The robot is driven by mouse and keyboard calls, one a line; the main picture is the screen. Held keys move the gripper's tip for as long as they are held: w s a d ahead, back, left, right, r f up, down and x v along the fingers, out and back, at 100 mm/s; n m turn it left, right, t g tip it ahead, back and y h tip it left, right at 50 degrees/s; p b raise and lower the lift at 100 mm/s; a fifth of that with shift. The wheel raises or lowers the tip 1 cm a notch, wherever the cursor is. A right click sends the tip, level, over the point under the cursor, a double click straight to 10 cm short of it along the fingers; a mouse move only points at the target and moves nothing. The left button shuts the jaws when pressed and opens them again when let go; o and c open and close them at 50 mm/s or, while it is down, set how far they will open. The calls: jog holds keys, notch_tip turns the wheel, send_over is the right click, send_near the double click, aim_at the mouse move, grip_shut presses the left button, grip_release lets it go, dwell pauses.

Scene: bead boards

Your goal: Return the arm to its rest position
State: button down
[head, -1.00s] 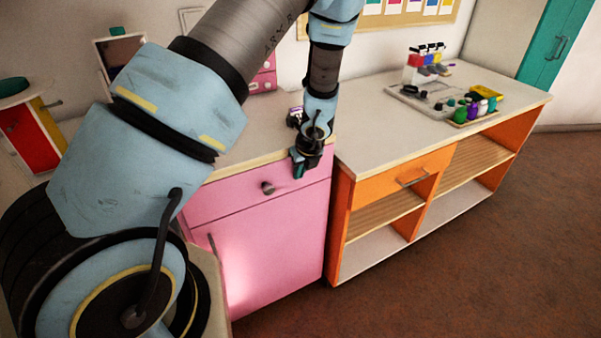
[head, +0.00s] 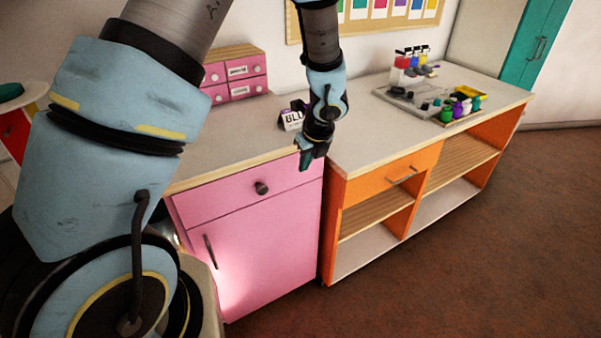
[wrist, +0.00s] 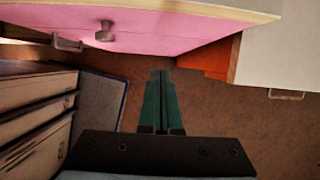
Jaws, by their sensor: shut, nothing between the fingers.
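My gripper (head: 306,160) hangs at the end of my arm in the head view, near the front edge of the pink cabinet's (head: 260,240) top, by the gap to the orange unit (head: 385,190). In the wrist view my gripper (wrist: 161,75) shows two green fingers side by side, shut, with nothing between them. Below them is brown floor (wrist: 210,110). The pink cabinet front (wrist: 170,32) spans the top of that view.
A small "BLU" sign (head: 292,117) stands on the counter close behind my gripper. Paint bottles (head: 460,107) and a grey tray (head: 405,103) sit on the orange unit. A pink drawer box (head: 235,75) stands at the wall. Floor at the right is clear.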

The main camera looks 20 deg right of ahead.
jog(key=a+r+n+g, duration=0.1)
jog(key=a+r+n, duration=0.3)
jog(key=a+n, duration=0.35)
jog(key=a+r+n+g, duration=0.1)
jog(key=a+r+n, duration=0.3)
jog(key=a+n, duration=0.35)
jog(key=s+a+r+n, duration=0.2)
jog(key=s+a+n, duration=0.1)
jog(key=a+n, duration=0.4)
jog(key=s+a+r+n+h, duration=0.1)
jog(key=s+a+r+n, duration=0.2)
jog(key=a+n, duration=0.4)
jog(key=n, duration=0.3)
jog(key=shift+s+r+n+g, duration=0.25)
jog(key=shift+s+n+g, duration=0.05)
jog(key=shift+s+g, duration=0.1)
jog(key=shift+a, duration=0.1)
